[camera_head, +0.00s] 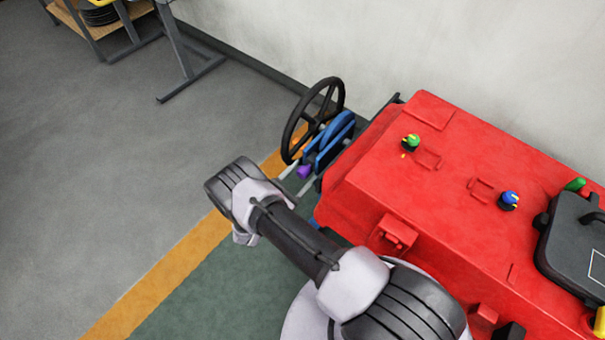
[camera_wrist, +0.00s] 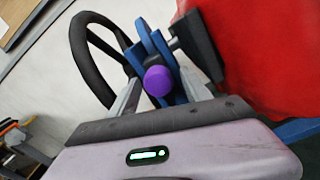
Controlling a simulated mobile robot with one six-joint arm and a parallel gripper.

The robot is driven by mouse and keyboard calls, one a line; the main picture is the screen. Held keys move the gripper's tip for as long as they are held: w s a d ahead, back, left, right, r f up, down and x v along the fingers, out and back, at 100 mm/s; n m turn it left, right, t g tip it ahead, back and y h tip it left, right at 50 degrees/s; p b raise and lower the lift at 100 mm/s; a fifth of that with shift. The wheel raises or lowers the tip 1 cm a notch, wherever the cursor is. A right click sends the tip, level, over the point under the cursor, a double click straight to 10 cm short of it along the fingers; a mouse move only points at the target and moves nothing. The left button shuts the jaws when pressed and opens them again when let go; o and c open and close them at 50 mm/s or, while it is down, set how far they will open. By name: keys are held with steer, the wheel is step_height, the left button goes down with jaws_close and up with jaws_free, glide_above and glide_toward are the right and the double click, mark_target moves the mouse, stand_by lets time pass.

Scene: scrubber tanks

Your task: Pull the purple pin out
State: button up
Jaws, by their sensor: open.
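The purple pin (camera_head: 304,171) shows as a small purple knob at the blue bracket (camera_head: 330,140), beside the black steering wheel (camera_head: 318,115). In the wrist view the round purple pin head (camera_wrist: 158,80) faces the camera in front of the blue bracket (camera_wrist: 153,45). My gripper (camera_wrist: 160,92) is open, with one grey finger on each side of the pin head. I cannot tell whether either finger touches it.
The red machine body (camera_head: 450,190) stands to the right of the pin, with green (camera_head: 411,141) and blue (camera_head: 509,198) knobs on top. A pale wall is behind. The grey floor (camera_head: 110,170) at left is free. The wheel rim (camera_wrist: 95,55) is close on the left.

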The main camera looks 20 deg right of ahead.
steer(key=shift+w+d, duration=0.2)
steer(key=shift+d, duration=0.05)
jaws_close()
